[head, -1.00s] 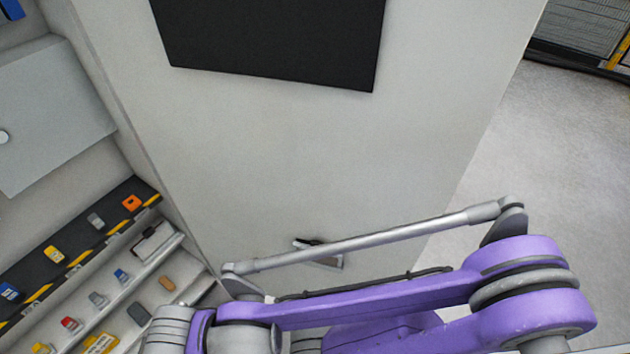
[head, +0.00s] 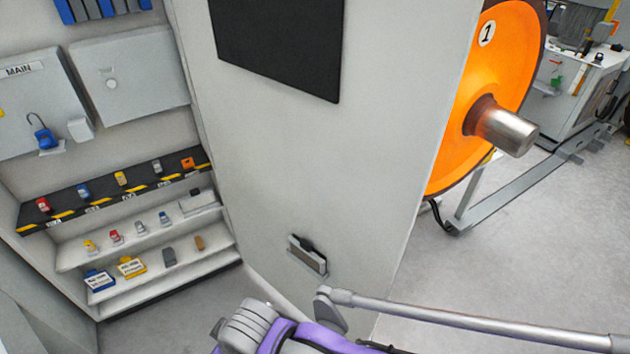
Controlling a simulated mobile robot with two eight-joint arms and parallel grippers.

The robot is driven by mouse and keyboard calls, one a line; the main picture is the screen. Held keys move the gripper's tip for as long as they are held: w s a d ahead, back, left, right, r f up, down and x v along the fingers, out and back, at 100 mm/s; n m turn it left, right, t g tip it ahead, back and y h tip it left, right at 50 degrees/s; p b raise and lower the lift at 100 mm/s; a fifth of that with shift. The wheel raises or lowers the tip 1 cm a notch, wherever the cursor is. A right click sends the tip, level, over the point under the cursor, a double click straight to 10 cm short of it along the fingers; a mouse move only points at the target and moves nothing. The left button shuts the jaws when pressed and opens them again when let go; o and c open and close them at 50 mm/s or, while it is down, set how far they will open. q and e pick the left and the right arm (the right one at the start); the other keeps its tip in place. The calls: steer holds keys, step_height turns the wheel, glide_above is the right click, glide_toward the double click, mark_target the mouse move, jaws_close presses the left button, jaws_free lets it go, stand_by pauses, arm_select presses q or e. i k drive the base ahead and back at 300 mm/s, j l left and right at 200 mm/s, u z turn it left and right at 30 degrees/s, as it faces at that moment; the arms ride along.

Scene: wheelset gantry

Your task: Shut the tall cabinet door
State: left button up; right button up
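The tall cabinet door (head: 290,170) is a large light-grey panel standing open, with a black rectangular panel (head: 280,45) on its upper part and a small pocket or bracket (head: 307,257) low on its face. The cabinet interior (head: 120,140) shows to its left, with shelves of small coloured items and grey boxes. A purple and grey arm link of mine crosses the bottom of the head view, in front of the door's lower edge. Neither gripper is in the head view. Whether the arm touches the door cannot be told.
An orange wheel (head: 490,90) marked 1, with a metal axle end, stands behind the door's right edge. A grey frame (head: 540,185) lies along the floor, and a white cabinet (head: 575,90) stands beyond it. Bare floor (head: 500,265) is clear at the right.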

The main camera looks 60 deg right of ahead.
mark_target(325, 122)
steer(key=k+l, duration=0.25)
steer(key=k, duration=0.2)
steer(key=k+l, duration=0.3)
steer(key=k, duration=0.2)
steer(key=k+l, duration=0.15)
steer(key=l, duration=0.2)
steer(key=k+l, duration=0.1)
steer(key=l, duration=0.2)
steer(key=k+l, duration=0.15)
steer(key=l, duration=0.2)
steer(key=l+z, duration=0.1)
steer(key=l, duration=1)
